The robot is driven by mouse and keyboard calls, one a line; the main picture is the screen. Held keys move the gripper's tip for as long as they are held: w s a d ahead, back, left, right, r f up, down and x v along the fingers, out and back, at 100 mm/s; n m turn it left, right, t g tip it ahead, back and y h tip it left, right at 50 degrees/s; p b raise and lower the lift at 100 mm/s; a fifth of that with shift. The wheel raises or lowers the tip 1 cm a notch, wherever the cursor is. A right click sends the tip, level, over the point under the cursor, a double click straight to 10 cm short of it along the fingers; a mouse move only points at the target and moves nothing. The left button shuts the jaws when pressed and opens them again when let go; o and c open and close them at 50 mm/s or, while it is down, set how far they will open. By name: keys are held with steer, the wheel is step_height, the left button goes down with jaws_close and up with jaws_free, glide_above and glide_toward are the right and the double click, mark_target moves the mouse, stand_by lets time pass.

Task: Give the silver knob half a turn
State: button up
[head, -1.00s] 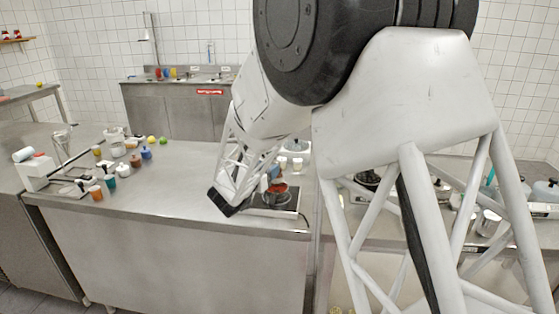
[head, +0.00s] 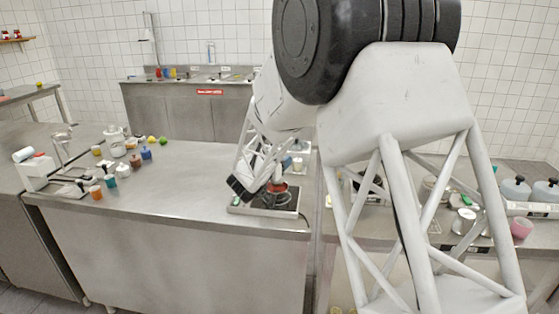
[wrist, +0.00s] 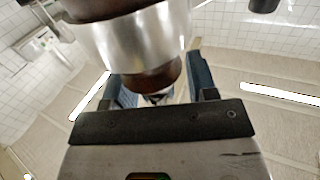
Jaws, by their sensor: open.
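I cannot single out the silver knob with certainty. In the head view a flat silver device (head: 290,212) with a small green patch at its left end lies on the steel counter, and a dark round vessel (head: 283,199) with a red part stands on it. My gripper (head: 240,188) is low beside the vessel, over the device's left part, and hides some of it. In the wrist view my open gripper (wrist: 158,88) has a finger on each side of a small pale and dark piece (wrist: 156,98), under a silver-banded brown body (wrist: 135,40). Contact is unclear.
Several small coloured jars (head: 110,181) stand at the counter's left, with a white device (head: 38,172) beyond. The counter between the jars and the silver device is clear. White containers (head: 515,190) and a pink cup (head: 521,228) stand on the right-hand counter.

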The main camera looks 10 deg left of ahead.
steer(key=c, duration=0.9)
steer(key=shift+c, duration=0.2)
steer(key=shift+m+g+h, duration=0.3)
steer(key=shift+m+h, duration=0.2)
steer(key=shift+h, duration=0.2)
steer(key=m+g+h, duration=0.1)
steer(key=h, duration=0.1)
steer(key=m+g+h, duration=0.4)
steer(key=shift+s+d, duration=0.2)
steer(key=shift+d, duration=0.15)
steer(key=m+g+h, duration=0.1)
steer(key=m+g, duration=0.1)
steer(key=g, duration=0.1)
steer(key=m+g+h, duration=0.1)
steer(key=m+g, duration=0.1)
steer(key=g, duration=0.1)
steer(key=s+m+g+h, duration=0.1)
steer(key=m+g, duration=0.1)
steer(key=g, duration=0.1)
steer(key=shift+d, duration=0.2)
steer(key=shift+m+g, duration=0.3)
steer(key=shift+g, duration=0.1)
